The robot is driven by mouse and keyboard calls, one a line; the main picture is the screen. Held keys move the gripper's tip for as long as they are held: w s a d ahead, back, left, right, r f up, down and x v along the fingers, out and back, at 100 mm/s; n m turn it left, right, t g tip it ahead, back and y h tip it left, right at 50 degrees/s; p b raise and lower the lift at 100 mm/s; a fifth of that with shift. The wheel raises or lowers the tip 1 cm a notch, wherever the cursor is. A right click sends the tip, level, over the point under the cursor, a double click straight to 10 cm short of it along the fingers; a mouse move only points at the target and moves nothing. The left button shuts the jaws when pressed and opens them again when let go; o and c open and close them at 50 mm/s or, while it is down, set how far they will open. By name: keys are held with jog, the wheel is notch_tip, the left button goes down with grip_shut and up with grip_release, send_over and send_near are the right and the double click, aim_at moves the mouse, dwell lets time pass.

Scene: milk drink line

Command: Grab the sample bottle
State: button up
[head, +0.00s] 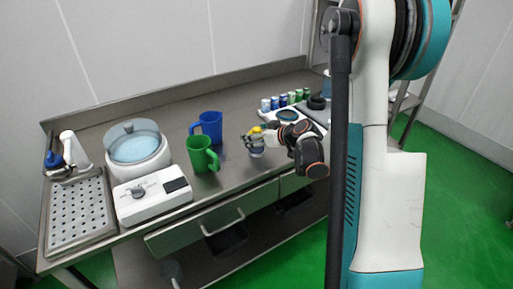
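A small clear or pale bottle (257,152), likely the sample bottle, stands near the front edge of the steel bench, right of the green jug. Something yellow (257,129) shows just above it; I cannot tell whether it is the bottle's cap or part of the gripper. My gripper (254,141) reaches in from the right, with its dark fingers at the bottle. The fingers overlap the bottle in this view and hide part of it. They are too small to tell whether they are closed on it.
A green jug (203,155) and a blue jug (209,126) stand left of the gripper. Further left are a white device with a round bath (135,149) and a perforated tray (78,215). Several small capped vials (283,101) stand behind. A drawer (215,219) is below.

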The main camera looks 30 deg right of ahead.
jog(key=c, duration=1.6)
jog(key=shift+o, duration=0.2)
